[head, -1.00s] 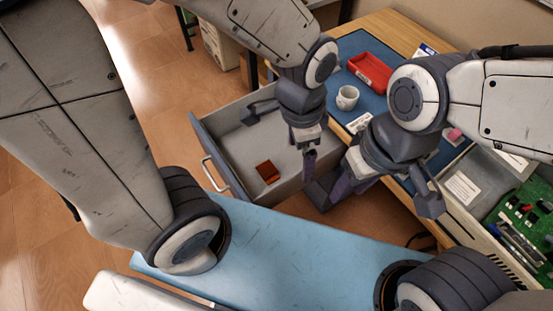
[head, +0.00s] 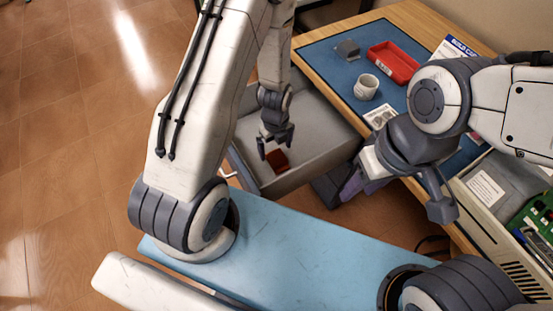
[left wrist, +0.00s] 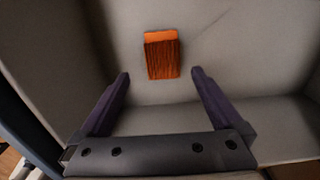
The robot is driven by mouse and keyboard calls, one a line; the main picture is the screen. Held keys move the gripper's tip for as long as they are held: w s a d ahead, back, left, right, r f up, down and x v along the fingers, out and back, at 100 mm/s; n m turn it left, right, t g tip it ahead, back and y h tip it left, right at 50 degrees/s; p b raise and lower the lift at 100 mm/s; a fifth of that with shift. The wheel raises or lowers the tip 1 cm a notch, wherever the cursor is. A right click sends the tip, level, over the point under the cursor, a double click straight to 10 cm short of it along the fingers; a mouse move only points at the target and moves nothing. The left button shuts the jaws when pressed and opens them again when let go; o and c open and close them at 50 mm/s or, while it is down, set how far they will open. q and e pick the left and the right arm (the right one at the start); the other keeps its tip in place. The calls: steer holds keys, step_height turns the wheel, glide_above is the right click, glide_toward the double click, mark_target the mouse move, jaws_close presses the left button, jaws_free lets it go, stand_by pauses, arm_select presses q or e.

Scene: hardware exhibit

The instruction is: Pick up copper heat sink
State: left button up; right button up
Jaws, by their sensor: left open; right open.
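The copper heat sink (head: 278,160) is a small reddish-brown finned block lying on the floor of the open grey drawer (head: 325,140). In the left wrist view the heat sink (left wrist: 162,54) shows bright orange with its fins visible, ahead of the fingertips and between their lines. My left gripper (head: 277,150) is open and empty, pointing down into the drawer just above the heat sink; its fingers (left wrist: 160,74) show spread apart in the left wrist view. My right gripper (head: 392,201) is open, right of the drawer near the desk edge, and appears to hold nothing.
A box with a green circuit board (head: 541,213) stands at right. The drawer walls surround the heat sink.

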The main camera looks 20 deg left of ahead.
mark_target(277, 156)
arm_select(q)
steer(key=shift+f, duration=0.7)
steer(key=f+b, duration=0.2)
steer(key=f, duration=0.2)
steer(key=shift+w+d+b, duration=0.1)
steer(key=shift+w+b, duration=0.15)
steer(key=shift+b, duration=0.15)
steer(key=shift+f+b, duration=0.45)
steer(key=shift+f, duration=0.05)
steer(key=shift+r, duration=0.1)
steer(key=c, duration=1.1)
